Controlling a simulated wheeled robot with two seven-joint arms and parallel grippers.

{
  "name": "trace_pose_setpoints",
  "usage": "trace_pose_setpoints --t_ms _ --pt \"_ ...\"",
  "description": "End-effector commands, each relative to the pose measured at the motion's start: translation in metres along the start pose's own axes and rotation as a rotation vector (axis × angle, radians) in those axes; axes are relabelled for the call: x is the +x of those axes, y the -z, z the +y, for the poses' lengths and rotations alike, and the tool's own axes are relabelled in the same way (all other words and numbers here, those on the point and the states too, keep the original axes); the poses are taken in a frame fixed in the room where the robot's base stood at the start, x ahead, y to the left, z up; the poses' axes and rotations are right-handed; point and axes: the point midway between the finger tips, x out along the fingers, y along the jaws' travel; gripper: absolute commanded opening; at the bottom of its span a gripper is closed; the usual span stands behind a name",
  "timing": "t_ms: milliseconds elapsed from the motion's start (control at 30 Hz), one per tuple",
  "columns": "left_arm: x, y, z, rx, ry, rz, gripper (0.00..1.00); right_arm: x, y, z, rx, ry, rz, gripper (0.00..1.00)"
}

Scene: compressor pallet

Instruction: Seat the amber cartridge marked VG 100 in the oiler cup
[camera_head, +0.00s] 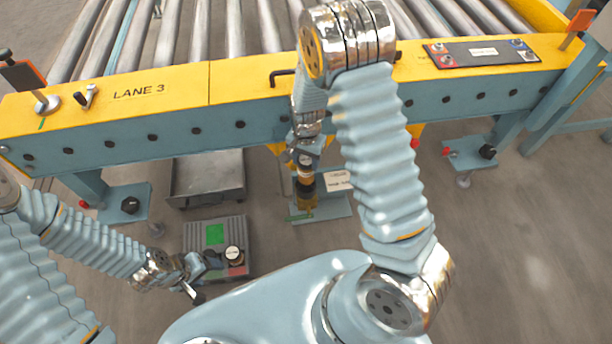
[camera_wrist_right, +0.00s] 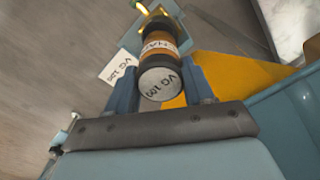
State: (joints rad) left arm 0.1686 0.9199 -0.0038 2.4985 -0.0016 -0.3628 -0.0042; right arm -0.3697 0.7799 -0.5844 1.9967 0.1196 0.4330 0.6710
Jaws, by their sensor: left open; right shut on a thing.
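The amber cartridge (camera_wrist_right: 158,46) stands between the jaws of my right gripper (camera_wrist_right: 162,88); its pale end cap reads VG 100. In the head view the cartridge (camera_head: 306,186) is below my right gripper (camera_head: 305,160), under the conveyor rail. A dark collar, probably the oiler cup (camera_wrist_right: 159,24), shows at the cartridge's far end; I cannot tell whether the cartridge is in it or just above it. My left gripper (camera_head: 192,284) is open and empty, at the lower left beside a grey case.
A card marked VG 100 (camera_wrist_right: 118,69) is beside the cup. The yellow rail (camera_head: 160,88) of Lane 3 runs above. A grey tray (camera_head: 208,178) lies under it.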

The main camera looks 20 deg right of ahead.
Motion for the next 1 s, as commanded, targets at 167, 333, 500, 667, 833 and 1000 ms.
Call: trace_pose_setpoints --t_ms 167,333,500,667,833,1000 --pt "0.005 0.001 -0.003 -0.002 0.002 0.002 0.67 0.028 0.001 0.000 0.000 0.000 0.000 0.15" --pt "0.007 0.001 -0.004 -0.002 0.001 0.001 0.67 0.041 0.000 0.000 0.000 0.000 0.000 0.15" --pt "0.012 0.000 -0.005 -0.001 0.000 0.000 0.67 0.069 0.000 0.000 0.000 -0.001 -0.001 0.15" --pt "0.012 0.000 -0.005 -0.001 0.000 0.000 0.67 0.074 0.000 -0.001 -0.001 0.002 0.001 0.15" --pt "0.013 0.000 -0.005 -0.001 0.000 0.000 0.67 0.075 0.000 -0.001 -0.001 0.002 0.001 0.15" --pt "0.014 0.000 -0.005 -0.001 -0.001 -0.001 0.67 0.076 0.000 0.000 -0.001 0.001 0.001 0.64"
